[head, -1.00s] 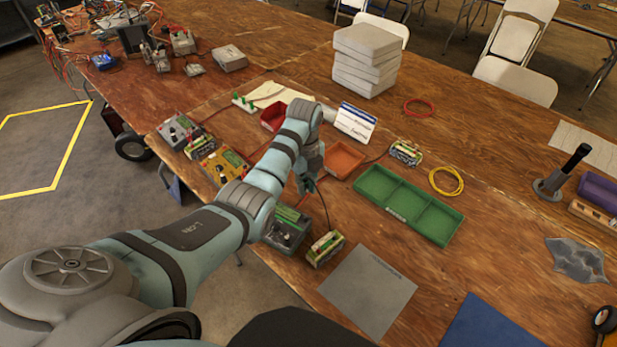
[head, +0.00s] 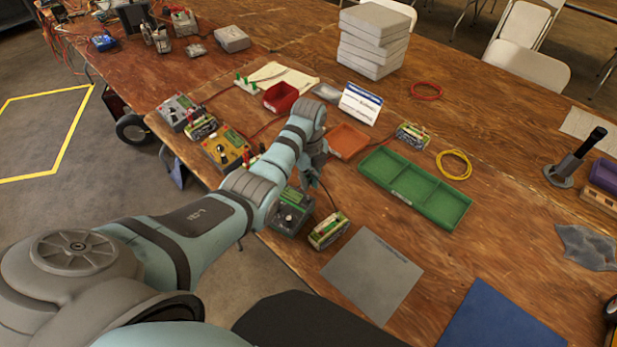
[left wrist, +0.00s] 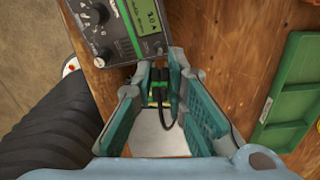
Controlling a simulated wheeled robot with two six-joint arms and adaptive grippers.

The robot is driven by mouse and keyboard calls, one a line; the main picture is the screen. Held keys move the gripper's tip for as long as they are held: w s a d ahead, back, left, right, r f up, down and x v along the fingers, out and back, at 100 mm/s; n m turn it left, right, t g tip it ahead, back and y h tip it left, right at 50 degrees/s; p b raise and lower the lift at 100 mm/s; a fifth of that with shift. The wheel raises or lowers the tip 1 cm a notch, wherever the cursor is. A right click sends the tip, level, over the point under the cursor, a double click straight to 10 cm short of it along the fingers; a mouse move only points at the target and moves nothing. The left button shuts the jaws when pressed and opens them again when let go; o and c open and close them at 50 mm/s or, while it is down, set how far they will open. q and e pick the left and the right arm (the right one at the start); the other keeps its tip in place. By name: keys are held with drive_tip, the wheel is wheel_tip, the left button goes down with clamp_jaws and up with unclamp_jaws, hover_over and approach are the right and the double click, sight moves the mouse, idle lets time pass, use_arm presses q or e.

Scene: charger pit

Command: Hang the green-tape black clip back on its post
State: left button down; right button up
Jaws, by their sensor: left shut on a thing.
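My left gripper (head: 312,182) is over the near edge of the table, beside the grey charger with a green label (head: 290,213). In the left wrist view the gripper (left wrist: 160,72) is shut on the black clip with green tape (left wrist: 159,87), its black leads curving toward the camera. The charger (left wrist: 118,28), with a knob and a lit display, lies just beyond the fingertips there. The fingers partly hide the clip, and it is too small to make out in the head view. Small green posts (head: 240,79) stand on a white strip farther back. My right gripper is out of view.
A battery pack (head: 329,230) stands right of the charger, near a grey mat (head: 372,275). An orange tray (head: 348,140) and a green three-part tray (head: 415,188) lie beyond. A yellow charger (head: 226,150) sits to the left.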

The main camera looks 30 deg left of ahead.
use_arm(q)
drive_tip(key=shift+f+b, duration=1.4)
drive_tip(key=shift+f, duration=1)
drive_tip(key=shift+r+p, duration=0.1)
drive_tip(key=shift+p, duration=0.2)
drive_tip(key=shift+f, duration=0.2)
drive_tip(key=c, duration=1.5)
unclamp_jaws()
drive_tip(key=shift+c, duration=0.2)
drive_tip(key=shift+o, duration=1)
